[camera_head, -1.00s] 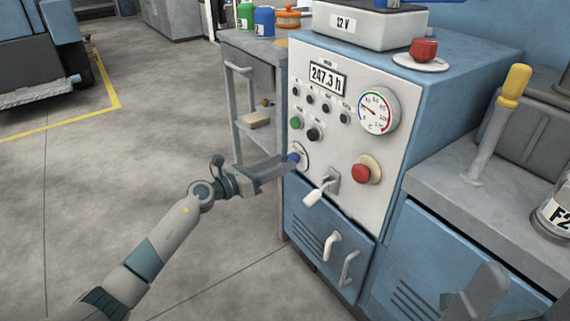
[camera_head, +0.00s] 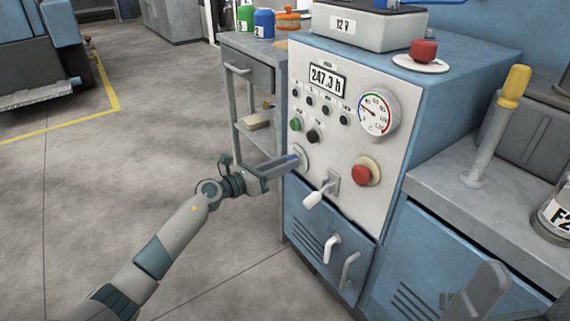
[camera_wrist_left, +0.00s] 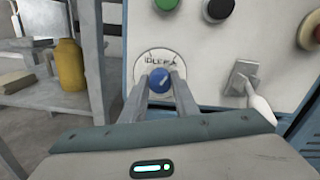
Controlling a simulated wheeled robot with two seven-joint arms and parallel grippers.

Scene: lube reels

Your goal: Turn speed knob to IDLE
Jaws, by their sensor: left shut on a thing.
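The speed knob (camera_wrist_left: 159,80) is a round blue knob on the lower left of the white control panel (camera_head: 338,155). A round pale dial plate (camera_wrist_left: 150,61) with printed lettering, partly reading IDLE, sits behind it. A white pointer line on the knob slants up and to the right in the left wrist view. My left gripper (camera_head: 292,161) reaches the knob from the left, and its two fingers are shut on the knob's sides. In the head view the fingers hide most of the knob.
A white-handled lever (camera_head: 319,192) sticks out just right of the knob. A red button (camera_head: 361,174) and a round gauge (camera_head: 378,112) are farther right. Green (camera_head: 296,125) and black buttons are above. A grey shelf cart (camera_head: 257,95) stands at left; the floor before it is clear.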

